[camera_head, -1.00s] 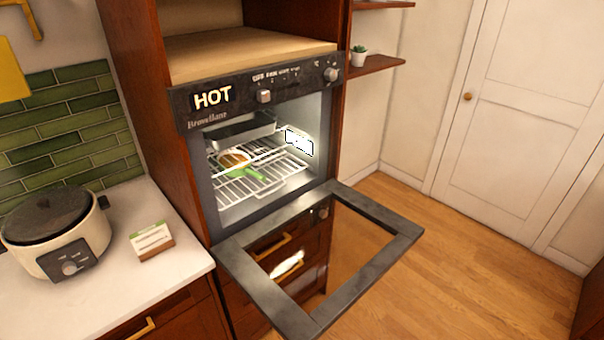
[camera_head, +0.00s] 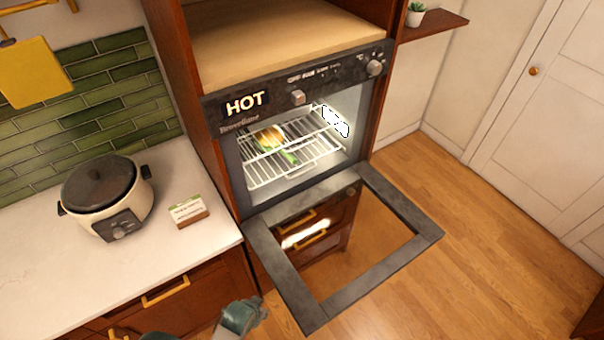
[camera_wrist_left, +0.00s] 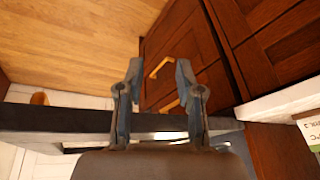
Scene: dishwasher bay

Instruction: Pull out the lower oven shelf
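The oven (camera_head: 355,75) is open, its door (camera_head: 283,268) folded down flat. White wire shelving (camera_head: 268,178) shows inside the lit cavity, with a pale front loop low on it. Two levels seem to overlap, and I cannot clearly separate the lower shelf from the one above. An orange-and-green item (camera_head: 270,140) sits on the wires. My left gripper (camera_head: 252,312) is at the bottom of the head view, left of the door and well below the shelf. In the wrist view its fingers (camera_wrist_left: 157,75) are apart with nothing between them. My right gripper is out of view.
The open door juts out below the cavity, above wooden drawers with brass handles (camera_head: 312,238). The counter (camera_head: 60,235) at left holds a cooker (camera_head: 105,195) and a small card box (camera_head: 188,211). Wooden floor (camera_head: 465,240) is free at right.

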